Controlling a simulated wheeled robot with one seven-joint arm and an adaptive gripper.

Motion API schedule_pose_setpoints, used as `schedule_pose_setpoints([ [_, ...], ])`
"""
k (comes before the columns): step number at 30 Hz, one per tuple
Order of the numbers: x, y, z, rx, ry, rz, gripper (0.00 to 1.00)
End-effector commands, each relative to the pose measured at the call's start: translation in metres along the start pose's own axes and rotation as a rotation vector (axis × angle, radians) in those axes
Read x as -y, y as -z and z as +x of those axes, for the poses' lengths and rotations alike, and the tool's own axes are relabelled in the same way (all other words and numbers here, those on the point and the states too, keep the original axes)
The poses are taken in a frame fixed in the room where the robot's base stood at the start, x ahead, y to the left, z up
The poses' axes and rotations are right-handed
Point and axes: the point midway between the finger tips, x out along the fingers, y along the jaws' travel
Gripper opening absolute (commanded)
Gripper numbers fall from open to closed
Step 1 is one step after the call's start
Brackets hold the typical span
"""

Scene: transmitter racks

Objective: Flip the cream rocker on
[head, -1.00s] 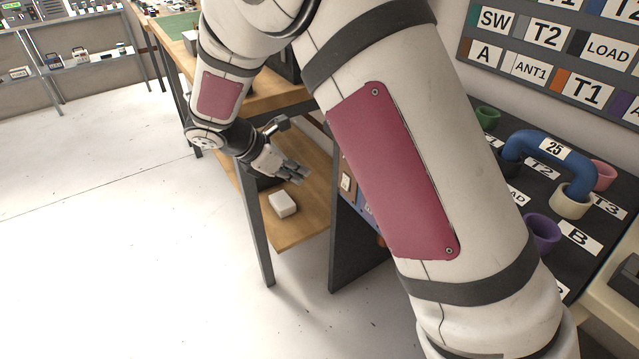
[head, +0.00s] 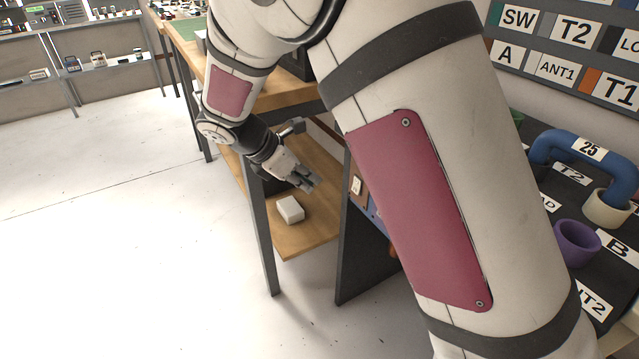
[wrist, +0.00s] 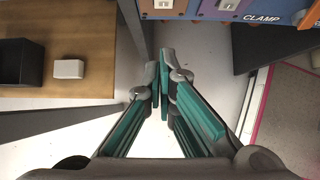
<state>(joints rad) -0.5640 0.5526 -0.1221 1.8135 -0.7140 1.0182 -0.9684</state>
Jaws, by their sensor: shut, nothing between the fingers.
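A cream rocker (head: 356,186) sits on a brown plate on the side panel just right of my gripper in the head view. In the wrist view, a pale rocker (wrist: 163,3) on a brown plate is cut by the top edge, with another pale rocker (wrist: 228,4) on a purple plate to its right. Which way the cream rocker is tipped is too small to tell. My gripper (head: 313,184) is shut and empty, apart from the panel and left of the rocker. Its closed teal-padded fingers (wrist: 167,62) point toward the panel in the wrist view.
A white box (head: 290,209) rests on the low wooden shelf (head: 300,240) below my gripper; a dark box (wrist: 20,62) stands beside it. A table leg (head: 262,235) is close by. A blue panel part marked CLAMP (wrist: 270,10) is at upper right. The floor at left is clear.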

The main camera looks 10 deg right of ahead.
Motion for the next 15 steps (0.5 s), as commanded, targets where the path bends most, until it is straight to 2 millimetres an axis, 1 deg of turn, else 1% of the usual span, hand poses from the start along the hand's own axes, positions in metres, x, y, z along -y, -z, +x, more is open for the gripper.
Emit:
schedule_pose_setpoints([
  [1, 0.001, 0.001, 0.011, 0.001, 0.003, 0.0, 0.0],
  [13, 0.0, 0.002, 0.089, 0.001, 0.003, -0.001, 0.0],
  [15, 0.0, -0.007, 0.096, 0.001, 0.001, 0.002, 0.0],
])
